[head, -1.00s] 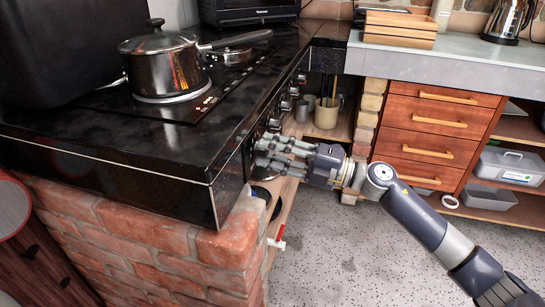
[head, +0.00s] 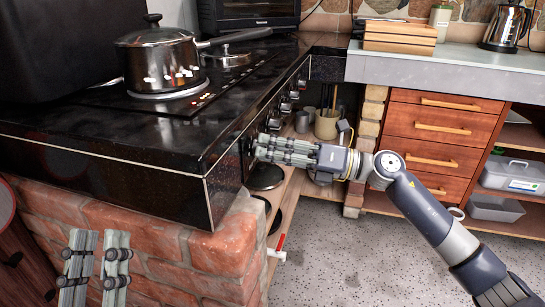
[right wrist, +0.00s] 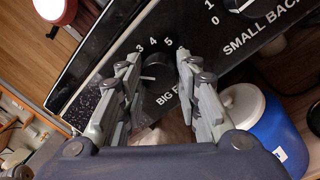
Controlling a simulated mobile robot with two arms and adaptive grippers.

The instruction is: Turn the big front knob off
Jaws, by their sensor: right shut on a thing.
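The big front knob (right wrist: 157,70) is a dark round knob on the black front panel, with the numbers 3 and 4 and the partly covered label "BIG F..." beside it. My right gripper (head: 256,148) reaches the cooker's front from the right and is shut on this knob. In the right wrist view its fingers (right wrist: 157,84) stand on either side of the knob. The knob's pointer setting cannot be made out. In the head view the gripper hides the knob. My left gripper (head: 96,262) is open and empty at the lower left, in front of the brick plinth.
The black cooker top (head: 110,140) carries a lidded saucepan (head: 160,62). Another knob (right wrist: 240,5), labelled "SMALL BACK", sits close by on the panel. The brick plinth (head: 150,240) is below. A drawer unit (head: 435,140) stands right, with clear floor (head: 345,255) before it.

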